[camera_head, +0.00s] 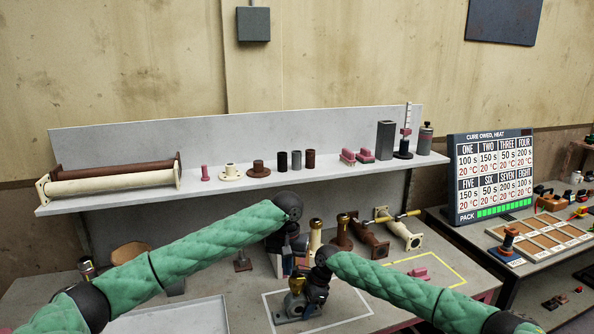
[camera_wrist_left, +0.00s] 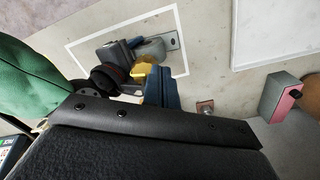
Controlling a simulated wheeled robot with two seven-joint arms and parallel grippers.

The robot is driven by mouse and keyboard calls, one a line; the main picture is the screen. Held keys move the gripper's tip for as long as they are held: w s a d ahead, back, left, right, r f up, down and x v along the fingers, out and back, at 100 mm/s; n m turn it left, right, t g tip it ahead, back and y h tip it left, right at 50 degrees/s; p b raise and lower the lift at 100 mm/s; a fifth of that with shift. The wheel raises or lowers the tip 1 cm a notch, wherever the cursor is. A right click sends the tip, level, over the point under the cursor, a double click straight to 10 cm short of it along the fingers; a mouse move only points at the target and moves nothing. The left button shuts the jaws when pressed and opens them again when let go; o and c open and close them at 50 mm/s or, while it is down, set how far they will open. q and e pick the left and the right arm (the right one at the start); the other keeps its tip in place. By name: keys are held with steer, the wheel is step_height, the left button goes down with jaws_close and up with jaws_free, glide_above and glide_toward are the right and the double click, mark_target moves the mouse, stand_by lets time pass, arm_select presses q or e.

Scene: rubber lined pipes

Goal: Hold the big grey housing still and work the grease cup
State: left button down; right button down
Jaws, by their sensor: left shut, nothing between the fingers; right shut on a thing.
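The grey housing (camera_head: 287,312) stands on the bench inside a white outlined square, mostly hidden by my grippers. It also shows in the left wrist view (camera_wrist_left: 151,50). A yellow, brass-like part (camera_head: 296,284), which may be the grease cup, shows at its top; a yellow piece (camera_wrist_left: 142,71) shows in the left wrist view. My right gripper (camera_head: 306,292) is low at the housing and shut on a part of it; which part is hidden. My left gripper (camera_head: 297,265) is above and behind it, shut and empty, pointing down. Contact with the cup cannot be told.
Flanged pipes (camera_head: 372,236) and brass and brown pieces stand close behind my grippers. A pale tray (camera_head: 170,318) lies left. A yellow outlined area (camera_head: 445,266) with a pink piece is at right. A shelf (camera_head: 250,178) runs along the back.

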mark_target(297, 282)
arm_select(q)
step_height(297, 282, up, 4)
steer(key=w, duration=0.2)
steer(key=shift+s+d+f+m, duration=0.3)
steer(key=shift+f+m, duration=0.25)
steer(key=shift+m, duration=0.45)
steer(key=shift+s+d+f+m, duration=0.15)
steer(key=shift+s+f+m, duration=0.3)
steer(key=shift+m, duration=0.55)
steer(key=shift+s+d+f+m, duration=0.3)
steer(key=shift+f+m, duration=0.3)
steer(key=shift+m, duration=0.4)
steer(key=shift+f, duration=0.1)
step_height(297, 282, down, 7)
steer(key=shift+w, duration=0.1)
steer(key=shift+w+a, duration=0.5)
steer(key=shift+a, duration=0.3)
